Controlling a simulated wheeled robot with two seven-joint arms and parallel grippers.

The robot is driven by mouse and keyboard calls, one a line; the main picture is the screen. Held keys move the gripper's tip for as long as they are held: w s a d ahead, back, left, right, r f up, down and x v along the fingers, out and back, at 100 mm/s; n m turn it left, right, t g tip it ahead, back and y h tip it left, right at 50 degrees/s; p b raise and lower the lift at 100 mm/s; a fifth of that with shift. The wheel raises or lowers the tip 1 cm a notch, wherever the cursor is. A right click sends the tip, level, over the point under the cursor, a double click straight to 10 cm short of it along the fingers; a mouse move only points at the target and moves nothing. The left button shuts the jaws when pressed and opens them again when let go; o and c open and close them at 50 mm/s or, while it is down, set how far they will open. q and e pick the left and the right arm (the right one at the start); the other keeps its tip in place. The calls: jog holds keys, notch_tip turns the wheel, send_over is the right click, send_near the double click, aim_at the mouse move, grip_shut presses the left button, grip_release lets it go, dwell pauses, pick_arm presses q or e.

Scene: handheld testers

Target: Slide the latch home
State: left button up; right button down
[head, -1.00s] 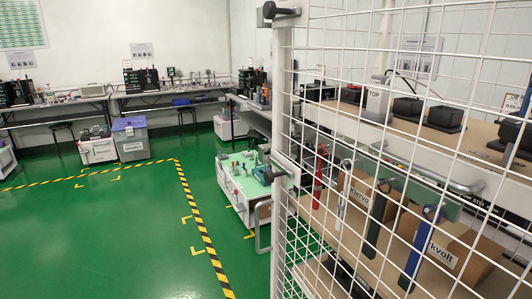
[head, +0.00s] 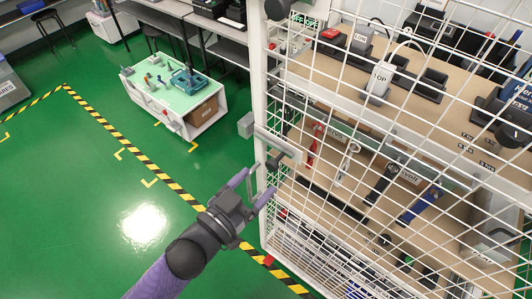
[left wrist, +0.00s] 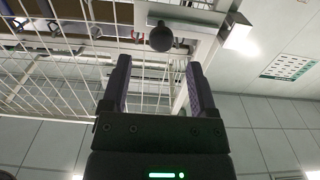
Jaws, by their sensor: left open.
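A grey latch plate (head: 279,144) sits on the left edge of a white mesh gate (head: 267,215). A dark knob (head: 274,163) sticks out just below the plate. A grey block (head: 246,125) is beside the plate, up and to its left. My left gripper (head: 263,180) is open and empty, its fingers pointing at the knob. In the left wrist view the round black knob (left wrist: 161,36) shows between and beyond the tips of my left gripper (left wrist: 158,70), apart from both fingers. Whether the latch bolt is engaged I cannot tell. My right gripper is not in view.
Behind the mesh stand shelves (head: 440,115) with testers, chargers and hanging tools. A white cart (head: 172,122) with a green top stands beyond, to the left. Yellow-black tape (head: 135,150) crosses the green floor, which is clear left of my arm.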

aim_at(270, 168)
pick_arm(q)
jog(key=x, duration=0.6)
grip_shut()
dwell(0.5)
dwell(0.4)
jog(key=shift+a, duration=0.1)
